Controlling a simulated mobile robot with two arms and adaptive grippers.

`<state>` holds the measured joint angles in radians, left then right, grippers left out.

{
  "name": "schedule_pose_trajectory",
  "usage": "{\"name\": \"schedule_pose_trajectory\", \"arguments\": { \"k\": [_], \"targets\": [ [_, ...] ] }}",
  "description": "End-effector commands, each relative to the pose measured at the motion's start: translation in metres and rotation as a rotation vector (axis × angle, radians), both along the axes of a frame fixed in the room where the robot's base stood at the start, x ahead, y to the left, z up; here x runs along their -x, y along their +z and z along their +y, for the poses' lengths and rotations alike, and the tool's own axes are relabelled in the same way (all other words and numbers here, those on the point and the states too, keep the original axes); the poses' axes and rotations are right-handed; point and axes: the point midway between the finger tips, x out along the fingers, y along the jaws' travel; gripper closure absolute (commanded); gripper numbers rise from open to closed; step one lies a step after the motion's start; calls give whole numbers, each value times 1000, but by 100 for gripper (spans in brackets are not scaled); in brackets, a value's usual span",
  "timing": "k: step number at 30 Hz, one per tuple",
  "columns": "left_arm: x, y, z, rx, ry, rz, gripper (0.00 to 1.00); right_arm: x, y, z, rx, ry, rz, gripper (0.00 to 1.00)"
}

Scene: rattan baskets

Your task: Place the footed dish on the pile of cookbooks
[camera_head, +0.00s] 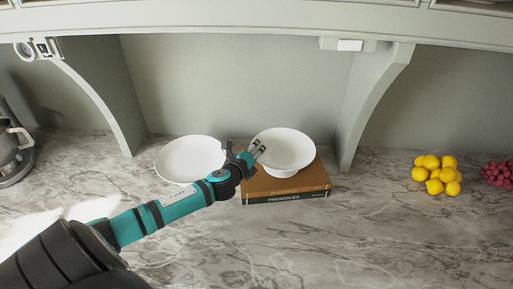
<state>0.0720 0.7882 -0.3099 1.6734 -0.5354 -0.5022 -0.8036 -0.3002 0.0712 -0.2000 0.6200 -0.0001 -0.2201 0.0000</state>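The white footed dish (286,148) stands upright on the pile of cookbooks (286,192), toward the back of its top. The top book has a brown cover, with a dark spine below it marked "PRESERVES". My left gripper (255,150) is at the dish's left rim, with its fingers pointing up and right. From this view I cannot tell whether its fingers touch or pinch the rim. My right gripper is out of view.
A white plate (188,159) lies on the marble counter (350,240) left of the books, partly behind my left wrist. Lemons (436,175) and red grapes (498,174) are at the right. A metal appliance (12,150) stands far left. Curved brackets (372,100) flank the niche. The front right counter is clear.

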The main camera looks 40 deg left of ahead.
Motion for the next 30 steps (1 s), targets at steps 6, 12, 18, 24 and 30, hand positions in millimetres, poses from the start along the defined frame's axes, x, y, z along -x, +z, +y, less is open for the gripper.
{"name": "schedule_pose_trajectory", "arguments": {
  "k": [6, 12, 18, 24, 30],
  "targets": [
    [-1, 3, 0, 1, -1, -6, 100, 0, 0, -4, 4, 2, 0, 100],
    [0, -1, 0, 0, -1, -1, 78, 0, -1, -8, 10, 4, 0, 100],
    [0, -1, 0, 0, -1, -1, 71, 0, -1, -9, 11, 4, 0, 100],
    [3, 0, -1, -1, -2, 0, 71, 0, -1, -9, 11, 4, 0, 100],
    [31, 4, -7, -3, -6, 2, 71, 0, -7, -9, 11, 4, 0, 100]
  ]
}}
